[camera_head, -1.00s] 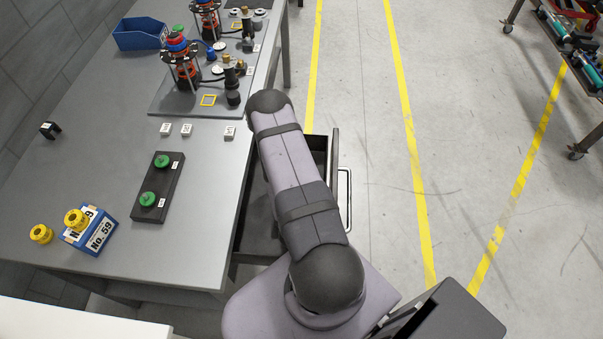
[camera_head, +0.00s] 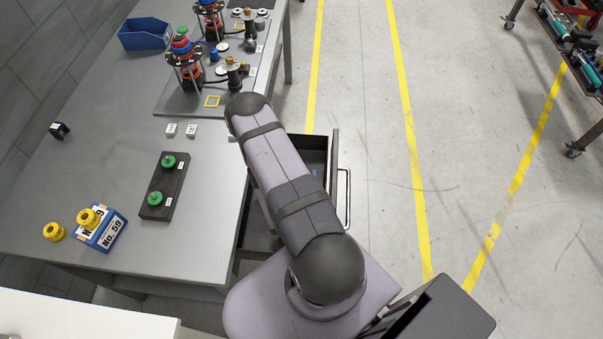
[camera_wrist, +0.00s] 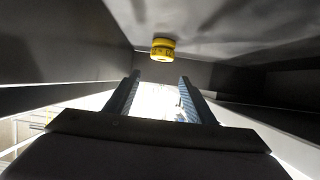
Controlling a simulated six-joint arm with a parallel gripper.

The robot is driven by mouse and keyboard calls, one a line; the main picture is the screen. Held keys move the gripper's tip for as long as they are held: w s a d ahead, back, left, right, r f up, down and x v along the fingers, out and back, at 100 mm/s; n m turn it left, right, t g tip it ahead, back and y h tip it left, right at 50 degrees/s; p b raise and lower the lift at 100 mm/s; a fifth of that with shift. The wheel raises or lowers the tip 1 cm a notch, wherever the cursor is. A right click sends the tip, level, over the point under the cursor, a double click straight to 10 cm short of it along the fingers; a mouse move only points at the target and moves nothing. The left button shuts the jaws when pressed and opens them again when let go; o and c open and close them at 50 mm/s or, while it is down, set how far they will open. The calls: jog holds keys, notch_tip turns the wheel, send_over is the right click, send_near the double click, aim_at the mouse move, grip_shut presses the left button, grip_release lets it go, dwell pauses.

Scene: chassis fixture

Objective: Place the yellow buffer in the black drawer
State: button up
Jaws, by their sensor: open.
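In the wrist view a yellow buffer (camera_wrist: 163,49) sits inside a dark-walled space that looks like the drawer, just beyond my gripper (camera_wrist: 158,88). My gripper is open, its two fingers apart with nothing between them, and it does not touch the buffer. In the head view the drawer (camera_head: 313,165) is pulled out on the right side of the table; my arm covers much of it and hides my gripper. Another yellow buffer (camera_head: 54,231) is on the table at the left, and one more yellow piece (camera_head: 88,217) is on a blue box.
The blue box (camera_head: 108,237) is labelled No. 59. A black block (camera_head: 165,187) with two green knobs is on the table. A plate (camera_head: 190,97) with apparatus and an empty-looking blue bin (camera_head: 144,33) are farther back. Floor right of the drawer is clear.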

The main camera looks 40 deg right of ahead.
notch_tip(320, 180, up, 4)
jog(key=p, duration=0.2)
jog(key=shift+r+p, duration=0.15)
jog(key=shift+p, duration=0.25)
jog(key=w+a+r+m+g+y+p, duration=0.1)
jog(key=w+a+r+g+y+p, duration=0.1)
jog(key=w+a+r+y+p, duration=0.3)
jog(key=w+a+r+n+g+y+b, duration=0.2)
jog(key=a+r+n+y+b, duration=0.15)
jog(key=a, duration=0.35)
jog(key=s+a+r+n+g, duration=0.2)
jog(key=s+a+r+n, duration=0.1)
jog(key=s, duration=0.4)
jog(key=s+a+r+n+g+y+b, duration=0.1)
jog(key=s+a+r+n+g, duration=0.2)
jog(key=s, duration=0.4)
notch_tip(320, 180, up, 2)
jog(key=shift+a+r+g, duration=0.2)
jog(key=shift+a+g, duration=0.1)
jog(key=shift+a, duration=0.45)
jog(key=shift+w+n, duration=0.1)
jog(key=shift+n, duration=0.15)
